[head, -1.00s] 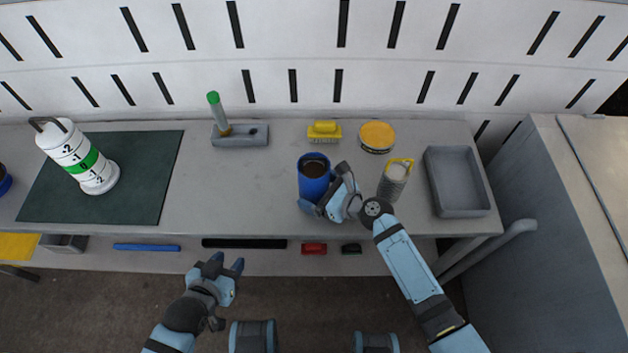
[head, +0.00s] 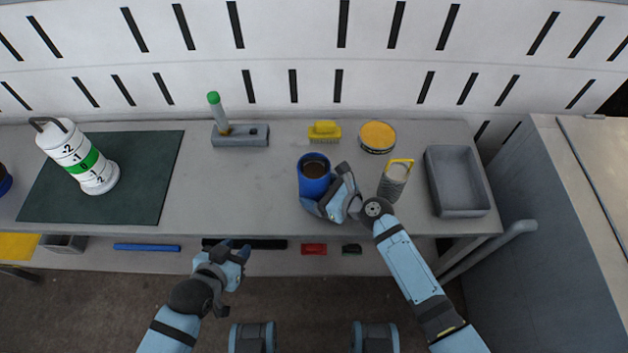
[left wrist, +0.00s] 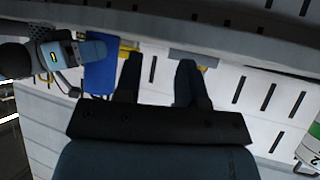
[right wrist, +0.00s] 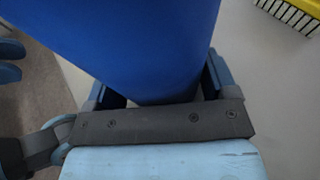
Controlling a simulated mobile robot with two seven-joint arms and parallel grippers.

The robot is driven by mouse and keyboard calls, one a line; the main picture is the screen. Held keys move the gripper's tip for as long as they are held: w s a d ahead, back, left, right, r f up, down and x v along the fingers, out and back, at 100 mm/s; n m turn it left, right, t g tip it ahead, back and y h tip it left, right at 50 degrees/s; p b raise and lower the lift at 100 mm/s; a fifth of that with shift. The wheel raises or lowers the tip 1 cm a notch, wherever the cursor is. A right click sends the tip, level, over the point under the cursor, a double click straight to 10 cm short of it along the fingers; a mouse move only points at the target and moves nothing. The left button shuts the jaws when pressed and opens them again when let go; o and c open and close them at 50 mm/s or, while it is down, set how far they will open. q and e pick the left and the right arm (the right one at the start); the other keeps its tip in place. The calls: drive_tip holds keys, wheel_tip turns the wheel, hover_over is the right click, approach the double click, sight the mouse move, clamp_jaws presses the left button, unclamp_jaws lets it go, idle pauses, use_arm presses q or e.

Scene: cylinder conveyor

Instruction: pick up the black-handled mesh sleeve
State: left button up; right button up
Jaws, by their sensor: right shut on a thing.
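A grey mesh sleeve (head: 393,184) stands upright on the bench in the head view, right of my right gripper. Its handle looks yellow; I see no black-handled mesh sleeve. A white numbered cylinder (head: 76,157) with a green band and a dark handle stands on the green mat at the left. My right gripper (head: 326,207) is shut on a blue cylinder (head: 313,180), dark inside, which is upright on the bench; the right wrist view shows the blue cylinder (right wrist: 150,45) between its fingers. My left gripper (head: 235,248) is open and empty in front of the bench edge.
A yellow brush (head: 324,132), a round yellow-topped tin (head: 377,136) and a grey block with a green-topped tube (head: 240,136) stand at the back. A grey tray (head: 458,205) is at the right. The bench between mat and blue cylinder is clear. A lower shelf (head: 200,262) runs below.

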sight(311, 159)
use_arm(q)
drive_tip(key=w+d+r+m, duration=0.1)
drive_tip(key=w, duration=0.1)
drive_tip(key=w+d+r+m+g+h, duration=0.1)
drive_tip(key=w+d+r, duration=0.1)
drive_tip(key=w, duration=0.1)
drive_tip(key=w+d+r+m, duration=0.1)
drive_tip(key=w+d+r, duration=0.1)
drive_tip(key=shift+w+d+r+g+h, duration=0.1)
drive_tip(key=shift+w+d+g+h, duration=0.1)
drive_tip(key=shift+w+g+h, duration=0.15)
drive_tip(key=w+d+r+m+g, duration=0.3)
drive_tip(key=r+m, duration=0.3)
drive_tip(key=r, duration=0.3)
drive_tip(key=w+d+r+m+g, duration=0.35)
drive_tip(key=r+m, duration=0.25)
drive_tip(key=r, duration=0.3)
drive_tip(key=shift+y, duration=0.45)
drive_tip(key=x, duration=1.2)
drive_tip(key=shift+d, duration=0.15)
clamp_jaws()
